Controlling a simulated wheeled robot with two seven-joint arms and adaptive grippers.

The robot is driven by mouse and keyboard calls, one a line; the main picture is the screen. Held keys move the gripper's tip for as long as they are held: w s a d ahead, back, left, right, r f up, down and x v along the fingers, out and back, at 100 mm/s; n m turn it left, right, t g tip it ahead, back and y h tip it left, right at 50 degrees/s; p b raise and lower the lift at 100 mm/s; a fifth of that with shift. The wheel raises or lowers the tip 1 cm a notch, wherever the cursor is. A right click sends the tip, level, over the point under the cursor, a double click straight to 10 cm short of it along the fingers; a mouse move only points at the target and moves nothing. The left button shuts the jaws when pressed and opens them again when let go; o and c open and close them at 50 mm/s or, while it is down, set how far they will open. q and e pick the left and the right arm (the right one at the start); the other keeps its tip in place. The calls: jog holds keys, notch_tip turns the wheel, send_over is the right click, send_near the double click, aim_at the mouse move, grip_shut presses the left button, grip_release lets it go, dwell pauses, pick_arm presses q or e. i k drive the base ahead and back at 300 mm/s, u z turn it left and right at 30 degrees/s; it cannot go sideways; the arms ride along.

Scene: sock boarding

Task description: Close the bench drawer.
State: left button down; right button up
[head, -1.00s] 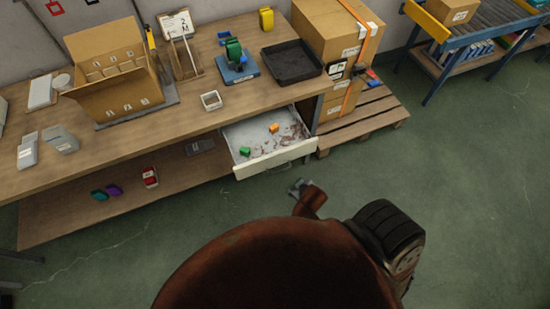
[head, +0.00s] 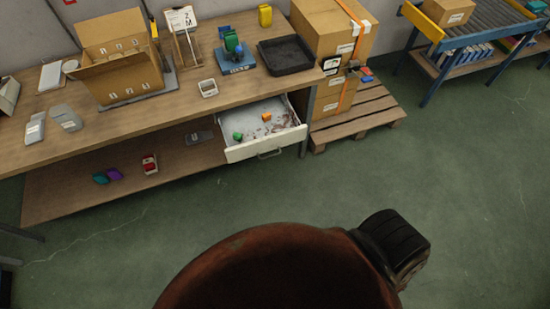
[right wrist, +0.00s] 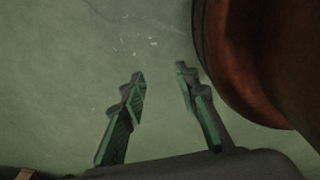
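The bench drawer (head: 237,153) stands pulled out under the right end of the wooden bench (head: 200,105) in the head view. Its white front has a handle (head: 269,153). A green item (head: 238,136) and an orange item (head: 267,117) lie inside on a stained bottom. My right gripper (right wrist: 161,80) shows in the right wrist view, its two fingers apart with nothing between them, above the green floor. The drawer is not in that view. Neither gripper shows in the head view, and my left gripper is in no view now.
Stacked cartons (head: 330,35) stand on a wooden pallet (head: 355,120) right of the drawer. A black tray (head: 287,56) and an open carton (head: 120,75) are on the benchtop. A lower shelf (head: 75,190) runs under the bench. The floor (head: 400,190) before the drawer is clear.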

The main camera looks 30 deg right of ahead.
aim_at(284, 128)
jog(key=z, duration=1.1)
jog(key=i, duration=0.65)
jog(key=u, duration=0.2)
jog(key=k, duration=0.25)
jog(key=z, duration=1.4)
jog(key=i, duration=0.15)
jog(key=u, duration=1.25)
